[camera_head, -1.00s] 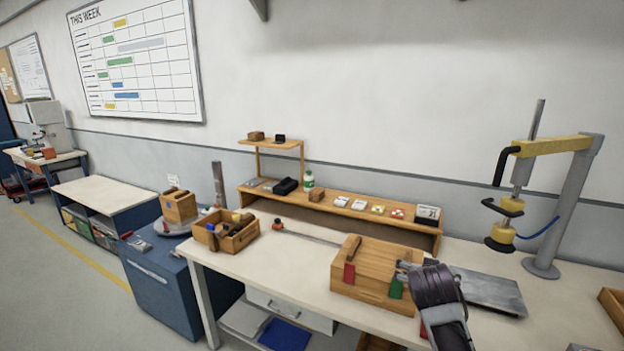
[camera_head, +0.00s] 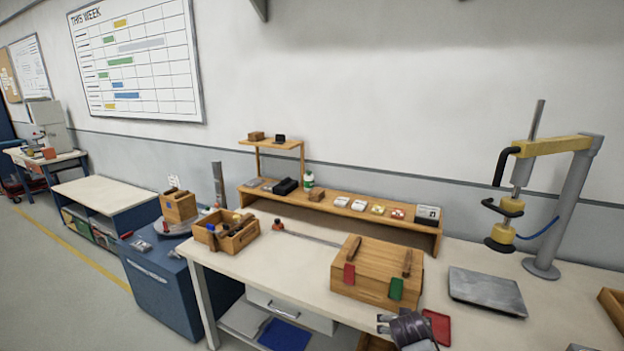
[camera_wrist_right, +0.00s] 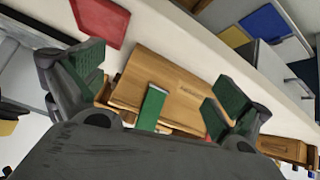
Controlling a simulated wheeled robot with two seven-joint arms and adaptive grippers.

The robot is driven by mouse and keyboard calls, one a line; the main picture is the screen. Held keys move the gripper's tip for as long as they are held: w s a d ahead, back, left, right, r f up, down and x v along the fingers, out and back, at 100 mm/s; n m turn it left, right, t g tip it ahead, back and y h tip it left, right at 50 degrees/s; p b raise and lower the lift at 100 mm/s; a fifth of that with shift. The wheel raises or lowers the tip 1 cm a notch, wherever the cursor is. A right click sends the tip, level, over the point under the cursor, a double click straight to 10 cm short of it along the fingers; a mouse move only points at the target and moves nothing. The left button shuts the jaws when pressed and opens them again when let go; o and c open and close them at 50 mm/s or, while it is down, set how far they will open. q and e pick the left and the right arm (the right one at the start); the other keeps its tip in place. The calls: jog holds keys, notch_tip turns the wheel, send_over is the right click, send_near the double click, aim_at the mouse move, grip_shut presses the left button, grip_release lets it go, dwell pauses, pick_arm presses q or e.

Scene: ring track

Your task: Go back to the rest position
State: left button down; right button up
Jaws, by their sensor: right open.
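My right gripper (camera_head: 386,323) is low at the front edge of the workbench (camera_head: 310,290) in the head view, in front of the wooden box. In the right wrist view the right gripper (camera_wrist_right: 158,88) is open, its green-padded fingers wide apart with nothing held between them. The wooden box (camera_head: 376,262) stands on the bench with a red tag (camera_head: 349,275) and a green tag (camera_head: 396,289) on its front. The box top also shows in the wrist view (camera_wrist_right: 180,82), with the green tag (camera_wrist_right: 152,107) between the fingers but apart from them. My left gripper is out of view.
A red plate (camera_head: 437,326) lies at the bench's front edge beside my right gripper. A grey metal plate (camera_head: 487,291) and a clamp press (camera_head: 545,220) stand to the right. A small open crate (camera_head: 226,235) is on the left. The bench left of the box is mostly clear.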

jog(key=s+a+f+n+g+y, duration=0.1)
jog(key=s+f, duration=0.5)
jog(key=f, duration=0.6)
jog(key=s+f+n+g, duration=0.15)
jog(key=s+f, duration=0.45)
jog(key=f, duration=0.6)
jog(key=s+a+f+n+g+y, duration=0.1)
jog(key=s+f, duration=0.6)
jog(key=f, duration=0.5)
jog(key=s+f+g, duration=0.1)
jog(key=s+f, duration=0.5)
jog(key=s, duration=0.6)
jog(key=s+f+g, duration=0.1)
jog(key=s+f, duration=0.5)
jog(key=s, duration=0.6)
jog(key=s+f+g+y, duration=0.1)
jog(key=s+f, duration=0.5)
jog(key=s, duration=0.6)
jog(key=shift+s+d+n+g, duration=0.35)
jog(key=shift+s+d+n, duration=0.05)
jog(key=shift+n, duration=0.05)
